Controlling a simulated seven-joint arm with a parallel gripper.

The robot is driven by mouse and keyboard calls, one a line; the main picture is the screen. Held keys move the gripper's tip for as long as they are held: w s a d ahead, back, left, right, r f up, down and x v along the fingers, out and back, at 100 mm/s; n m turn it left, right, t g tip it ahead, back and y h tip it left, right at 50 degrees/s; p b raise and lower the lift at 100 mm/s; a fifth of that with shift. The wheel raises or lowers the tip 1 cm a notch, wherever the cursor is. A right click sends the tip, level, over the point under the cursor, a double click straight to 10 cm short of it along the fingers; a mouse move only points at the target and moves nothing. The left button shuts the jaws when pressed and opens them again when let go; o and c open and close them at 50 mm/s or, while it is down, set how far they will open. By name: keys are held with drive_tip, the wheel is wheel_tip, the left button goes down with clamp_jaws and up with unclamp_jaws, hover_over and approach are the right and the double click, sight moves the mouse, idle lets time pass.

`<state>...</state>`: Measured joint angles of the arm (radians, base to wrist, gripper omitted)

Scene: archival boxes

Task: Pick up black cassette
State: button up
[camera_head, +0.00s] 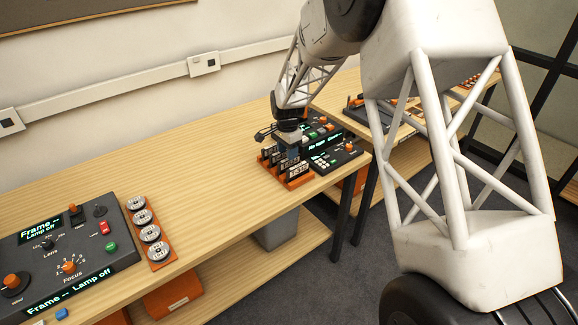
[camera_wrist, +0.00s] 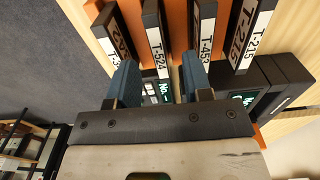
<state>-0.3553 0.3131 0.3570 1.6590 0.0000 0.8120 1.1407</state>
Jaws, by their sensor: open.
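Several black cassettes with white labels stand in an orange rack (camera_head: 297,183) on the wooden table. In the wrist view, one cassette labelled T-524 (camera_wrist: 156,40) stands between the two blue fingers of my gripper (camera_wrist: 160,75). Another, T-453 (camera_wrist: 206,40), is close by the right finger, and T-215 (camera_wrist: 243,35) is farther right. A partly hidden cassette (camera_wrist: 117,35) is at the left. My gripper is open above the rack, with no cassette clearly held. In the head view my gripper (camera_head: 288,150) covers part of the rack.
A dark console (camera_head: 335,157) with green displays and buttons stands right beside the rack. A larger console (camera_head: 60,245) and an orange strip with round silver reels (camera_head: 150,233) are at the front left. The middle of the table is clear. A grey bin (camera_head: 278,230) is below.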

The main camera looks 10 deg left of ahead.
sight(289, 165)
drive_tip(key=shift+d+f, duration=0.15)
drive_tip(key=shift+f, duration=2.4)
clamp_jaws()
